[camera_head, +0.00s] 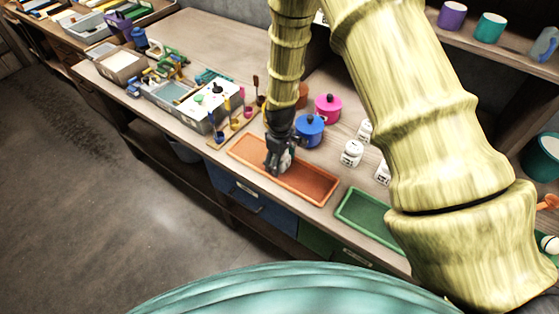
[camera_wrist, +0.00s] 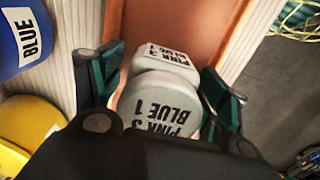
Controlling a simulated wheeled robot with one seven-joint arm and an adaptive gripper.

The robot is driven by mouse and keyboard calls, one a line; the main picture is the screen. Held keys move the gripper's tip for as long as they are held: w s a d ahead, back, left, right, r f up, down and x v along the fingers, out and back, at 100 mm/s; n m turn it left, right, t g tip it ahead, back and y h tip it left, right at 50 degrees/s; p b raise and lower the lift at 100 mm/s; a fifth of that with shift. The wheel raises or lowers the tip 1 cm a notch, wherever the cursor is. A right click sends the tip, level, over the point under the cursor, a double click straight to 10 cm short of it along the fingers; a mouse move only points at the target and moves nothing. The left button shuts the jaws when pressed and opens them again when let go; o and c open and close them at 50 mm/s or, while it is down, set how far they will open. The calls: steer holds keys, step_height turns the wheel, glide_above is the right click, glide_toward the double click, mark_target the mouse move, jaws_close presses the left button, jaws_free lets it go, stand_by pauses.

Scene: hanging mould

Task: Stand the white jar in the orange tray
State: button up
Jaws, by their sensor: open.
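The orange tray (camera_head: 310,185) lies on the bench near its front edge; part of its floor also shows in the wrist view (camera_wrist: 190,22). My gripper (camera_head: 279,167) is low over the left-middle part of the tray. In the wrist view my gripper (camera_wrist: 165,88) has its fingers apart, one on each side of a white jar (camera_wrist: 160,98) labelled PINK 3 BLUE 1. The jar appears upright inside the tray, its lid towards the camera. Its base is hidden, and I cannot tell whether the fingers touch it. In the head view the gripper mostly covers this jar.
Other white jars (camera_head: 352,153) stand right of the tray. A blue pot (camera_head: 309,131) and a pink pot (camera_head: 327,108) stand behind it. A green tray (camera_head: 368,217) lies to the right. A wooden rack (camera_head: 228,132) with small cups and a grey bin (camera_head: 205,100) stand left.

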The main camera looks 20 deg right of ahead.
steer(key=shift+r+b, duration=1.95)
steer(key=shift+r, duration=4.15)
